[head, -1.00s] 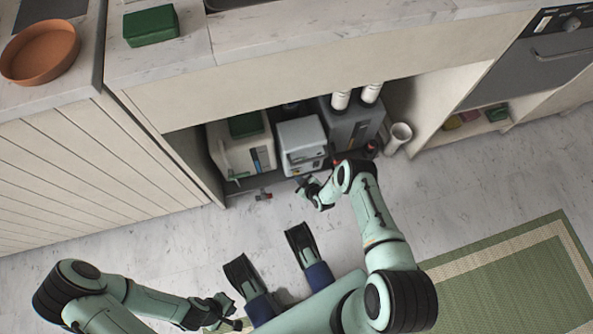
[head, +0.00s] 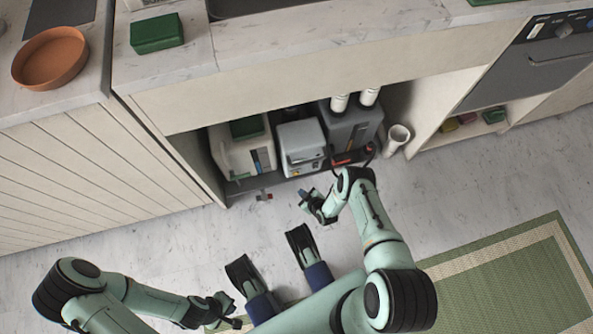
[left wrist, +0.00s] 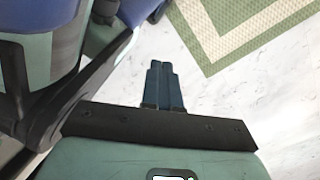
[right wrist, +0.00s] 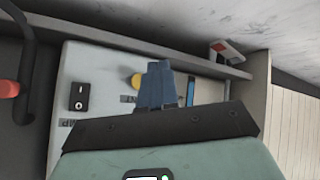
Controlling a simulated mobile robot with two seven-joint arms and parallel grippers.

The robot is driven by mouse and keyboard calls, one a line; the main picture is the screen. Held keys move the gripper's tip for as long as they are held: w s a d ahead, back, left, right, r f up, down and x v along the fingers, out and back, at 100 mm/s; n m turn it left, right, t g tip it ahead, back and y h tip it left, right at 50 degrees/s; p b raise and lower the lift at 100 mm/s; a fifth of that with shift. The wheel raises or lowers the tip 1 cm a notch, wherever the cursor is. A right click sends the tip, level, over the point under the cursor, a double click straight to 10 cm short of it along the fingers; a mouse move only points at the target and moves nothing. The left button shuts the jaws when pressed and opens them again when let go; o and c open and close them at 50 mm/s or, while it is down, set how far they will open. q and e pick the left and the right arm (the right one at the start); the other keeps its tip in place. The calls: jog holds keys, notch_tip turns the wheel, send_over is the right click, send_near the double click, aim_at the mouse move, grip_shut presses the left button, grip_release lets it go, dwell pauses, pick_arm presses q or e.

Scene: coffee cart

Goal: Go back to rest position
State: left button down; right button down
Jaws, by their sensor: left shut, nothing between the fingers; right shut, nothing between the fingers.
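My left gripper (head: 236,312) is low at the bottom of the head view, close to my base. In the left wrist view its fingers (left wrist: 162,85) are together with nothing between them, over the pale floor. My right gripper (head: 304,197) is in front of the open cabinet bay, short of the machines inside and apart from them. In the right wrist view its fingers (right wrist: 158,85) are together and empty, with a light machine panel behind them.
The bay under the counter holds a white machine (head: 241,152), a grey-white box (head: 301,142) and a dark grey unit (head: 352,130). A white cup-like container (head: 397,137) stands right of them. A green mat (head: 490,280) lies at the right.

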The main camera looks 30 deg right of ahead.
dwell(0.6)
